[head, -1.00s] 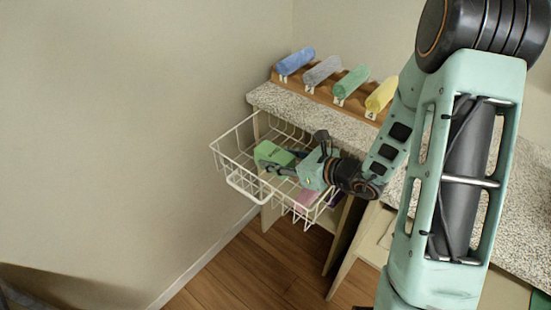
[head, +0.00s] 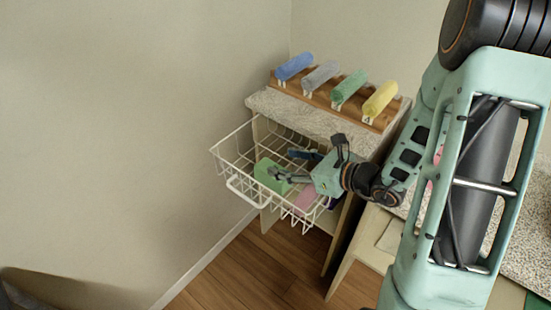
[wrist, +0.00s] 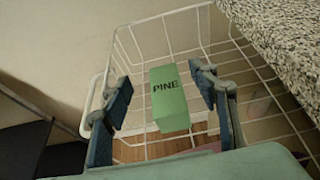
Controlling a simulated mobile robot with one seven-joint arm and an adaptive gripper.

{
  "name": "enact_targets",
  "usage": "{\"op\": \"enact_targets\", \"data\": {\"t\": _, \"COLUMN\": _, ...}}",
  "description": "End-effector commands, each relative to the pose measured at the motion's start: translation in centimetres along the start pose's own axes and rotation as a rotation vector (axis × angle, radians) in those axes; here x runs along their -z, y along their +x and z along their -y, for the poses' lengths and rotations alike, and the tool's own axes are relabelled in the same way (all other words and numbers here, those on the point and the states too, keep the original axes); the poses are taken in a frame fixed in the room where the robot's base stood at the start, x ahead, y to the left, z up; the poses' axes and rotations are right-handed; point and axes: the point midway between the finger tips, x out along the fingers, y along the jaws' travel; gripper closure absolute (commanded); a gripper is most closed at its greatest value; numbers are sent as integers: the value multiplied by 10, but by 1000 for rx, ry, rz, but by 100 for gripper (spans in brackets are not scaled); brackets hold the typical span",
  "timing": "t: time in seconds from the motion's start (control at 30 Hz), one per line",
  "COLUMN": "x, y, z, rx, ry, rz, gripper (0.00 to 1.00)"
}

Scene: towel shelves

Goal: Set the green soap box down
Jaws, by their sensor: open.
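The green soap box (head: 272,176) is inside the white wire basket (head: 238,191), toward its left part. In the wrist view the green box (wrist: 169,98) shows the word PINE and stands between my fingers, with a gap on each side. My gripper (head: 284,166) is open, with its fingers over the basket at the box. In the wrist view my gripper's blue finger pads (wrist: 163,98) are apart and neither touches the box. Part of the box is hidden by a finger in the head view.
A pink item (head: 307,197) lies in the basket right of the green box. Above it, the speckled counter (head: 290,108) holds a wooden rack with rolled blue (head: 295,66), grey (head: 320,76), green (head: 349,86) and yellow (head: 380,98) towels. A wall is at left.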

Motion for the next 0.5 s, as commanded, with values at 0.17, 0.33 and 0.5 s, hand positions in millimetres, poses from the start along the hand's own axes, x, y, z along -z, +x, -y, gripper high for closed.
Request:
{"op": "enact_targets", "data": {"t": 0.17, "x": -1, "y": -41, "z": 2, "rx": 5, "ry": 1, "rz": 1, "gripper": 46}}
{"op": "enact_targets", "data": {"t": 0.33, "x": 0, "y": -65, "z": 1, "rx": 2, "ry": 1, "rz": 0, "gripper": 46}}
{"op": "enact_targets", "data": {"t": 0.5, "x": 0, "y": -74, "z": 0, "rx": -1, "ry": 0, "rz": 0, "gripper": 46}}
